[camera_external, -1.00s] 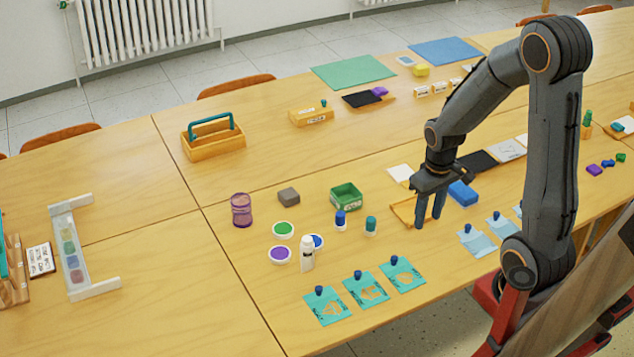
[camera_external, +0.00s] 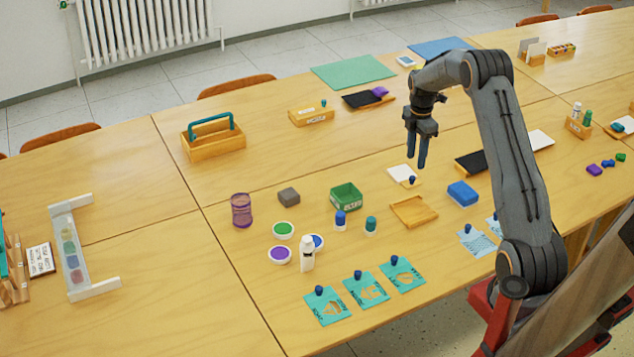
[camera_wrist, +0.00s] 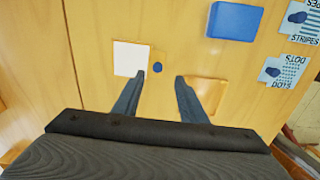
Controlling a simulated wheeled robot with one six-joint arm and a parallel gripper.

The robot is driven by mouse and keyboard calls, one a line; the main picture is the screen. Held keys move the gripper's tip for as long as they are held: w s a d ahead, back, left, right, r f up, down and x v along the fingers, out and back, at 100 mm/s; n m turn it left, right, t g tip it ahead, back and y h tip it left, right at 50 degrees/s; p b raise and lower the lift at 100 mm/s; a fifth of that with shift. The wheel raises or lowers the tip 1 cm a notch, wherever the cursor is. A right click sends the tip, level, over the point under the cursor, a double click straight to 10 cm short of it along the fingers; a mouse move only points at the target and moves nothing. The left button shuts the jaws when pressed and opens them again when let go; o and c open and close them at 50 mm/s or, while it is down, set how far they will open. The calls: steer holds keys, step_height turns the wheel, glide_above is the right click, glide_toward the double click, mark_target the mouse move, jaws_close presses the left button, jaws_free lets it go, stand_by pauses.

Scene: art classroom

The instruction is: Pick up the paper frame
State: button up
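A white sheet (camera_external: 401,174) with a small blue knob (camera_external: 412,181) on a light wooden strip at its edge lies flat on the table; this looks like the paper frame, though I cannot be sure. In the wrist view the sheet (camera_wrist: 129,57) is beyond the left fingertip, and the knob (camera_wrist: 157,68) shows between the fingertips. A shallow wooden tray (camera_external: 414,222) lies just in front of it; the right finger partly covers the tray (camera_wrist: 212,92) in the wrist view. My gripper (camera_external: 417,166) is open, empty and pointing down above the sheet, apart from it.
A blue block (camera_external: 463,193) lies right of the tray. A green box (camera_external: 346,196) and two small bottles (camera_external: 341,220) stand to the left. A black panel (camera_external: 470,162) lies to the right. Teal stencil cards (camera_external: 366,292) lie along the front edge. Table behind the sheet is mostly clear.

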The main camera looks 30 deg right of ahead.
mark_target(413, 177)
steer(key=shift+w+f+p, duration=0.2)
steer(key=shift+f+p, duration=0.9)
steer(key=shift+f, duration=2.55)
jaws_close()
